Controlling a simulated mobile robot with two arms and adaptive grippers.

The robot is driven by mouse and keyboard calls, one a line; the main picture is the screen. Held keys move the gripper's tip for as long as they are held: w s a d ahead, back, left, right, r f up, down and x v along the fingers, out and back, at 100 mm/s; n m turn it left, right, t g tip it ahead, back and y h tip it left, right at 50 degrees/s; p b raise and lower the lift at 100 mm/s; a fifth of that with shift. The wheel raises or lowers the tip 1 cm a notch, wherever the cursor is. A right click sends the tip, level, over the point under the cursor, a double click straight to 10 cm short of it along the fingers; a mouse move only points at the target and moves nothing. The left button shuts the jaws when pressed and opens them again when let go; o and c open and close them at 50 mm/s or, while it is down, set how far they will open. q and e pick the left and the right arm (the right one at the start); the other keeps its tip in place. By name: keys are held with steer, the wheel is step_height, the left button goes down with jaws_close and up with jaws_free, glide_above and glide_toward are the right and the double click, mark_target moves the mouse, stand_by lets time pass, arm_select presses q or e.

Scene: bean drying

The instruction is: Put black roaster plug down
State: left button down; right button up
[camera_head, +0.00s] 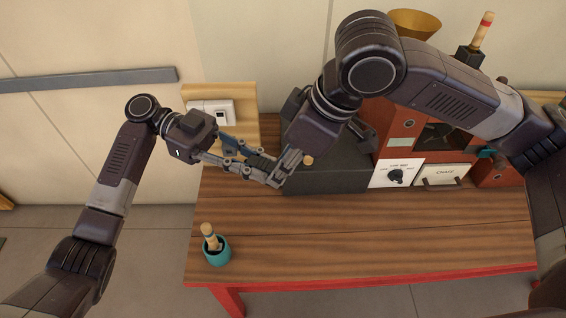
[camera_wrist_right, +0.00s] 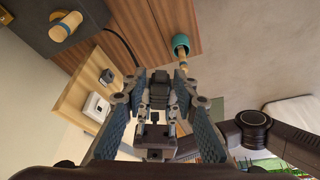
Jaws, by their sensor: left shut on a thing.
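My left gripper (camera_head: 268,170) is shut on a dark thing that appears to be the black roaster plug (camera_head: 260,160), above the table's back left part. The fingers hide much of the plug. In the right wrist view a black cable (camera_wrist_right: 127,47) runs from the roaster side toward the grippers. My right gripper (camera_wrist_right: 160,80) shows there with its blue-padded fingers apart, around or close to the left gripper; I cannot tell if they touch. The white wall outlet (camera_head: 211,111) sits on a wooden board (camera_head: 222,92) behind and left of the left gripper.
The wooden table (camera_head: 375,230) with red legs has free room in front. A teal cup (camera_head: 217,252) with a wooden-handled brush stands at its front left corner. The dark box (camera_head: 325,180) and red roaster (camera_head: 397,132) fill the back right.

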steer(key=c, duration=0.5)
arm_select(q)
steer(key=c, duration=1.7)
jaws_free()
arm_select(e)
jaws_close()
